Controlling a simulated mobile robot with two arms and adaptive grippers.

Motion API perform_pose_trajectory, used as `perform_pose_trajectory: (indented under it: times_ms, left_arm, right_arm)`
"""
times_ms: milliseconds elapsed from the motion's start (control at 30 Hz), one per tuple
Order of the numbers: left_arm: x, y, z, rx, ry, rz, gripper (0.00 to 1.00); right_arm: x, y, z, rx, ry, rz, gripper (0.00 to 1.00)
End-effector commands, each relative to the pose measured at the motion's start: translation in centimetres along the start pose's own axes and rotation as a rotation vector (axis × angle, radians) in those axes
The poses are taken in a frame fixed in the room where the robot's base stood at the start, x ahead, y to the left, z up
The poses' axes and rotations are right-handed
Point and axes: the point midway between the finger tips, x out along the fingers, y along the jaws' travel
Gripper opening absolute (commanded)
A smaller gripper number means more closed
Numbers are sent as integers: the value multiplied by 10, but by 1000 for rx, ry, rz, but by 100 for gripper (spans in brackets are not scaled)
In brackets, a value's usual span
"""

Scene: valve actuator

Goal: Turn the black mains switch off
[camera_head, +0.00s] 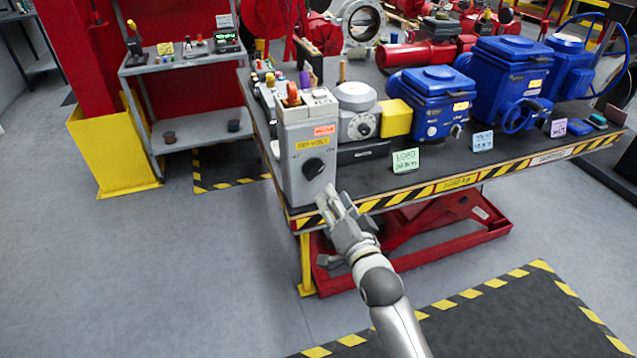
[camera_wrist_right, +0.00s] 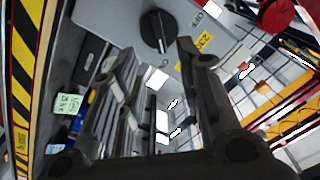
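The black mains switch (camera_head: 313,168) is a round rotary knob on the front of a grey box (camera_head: 293,150) at the table's left front corner. A yellow label sits above the knob and an "ON" mark to its upper right. My right gripper (camera_head: 335,198) is just below and right of the knob, apart from it. In the right wrist view the knob (camera_wrist_right: 157,31) shows ahead, beyond the gap between the fingers (camera_wrist_right: 152,58). The fingers are spread with nothing between them. My left gripper is not in view.
The table (camera_head: 460,187) has a striped front edge and holds a yellow-and-grey actuator (camera_head: 396,117), blue actuators (camera_head: 436,100) and a green card (camera_head: 405,161). A grey shelf (camera_head: 195,127) and yellow post base (camera_head: 112,150) stand left. The floor in front is clear.

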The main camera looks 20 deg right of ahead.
Motion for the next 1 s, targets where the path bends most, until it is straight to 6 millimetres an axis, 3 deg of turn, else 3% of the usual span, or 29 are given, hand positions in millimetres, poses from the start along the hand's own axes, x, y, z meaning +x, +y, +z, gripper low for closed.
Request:
perform_pose_trajectory:
  times_ms: [200,500,700,1000]
  left_arm:
    - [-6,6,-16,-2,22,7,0]
    - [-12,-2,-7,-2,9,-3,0]
    - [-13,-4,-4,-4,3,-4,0]
    - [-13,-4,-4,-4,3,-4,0]
  right_arm:
    - [34,-1,-1,-3,-1,0,33]
    - [76,-1,0,-4,-2,1,33]
    - [93,0,1,-2,-2,1,33]
    - [97,0,2,-2,-3,1,33]
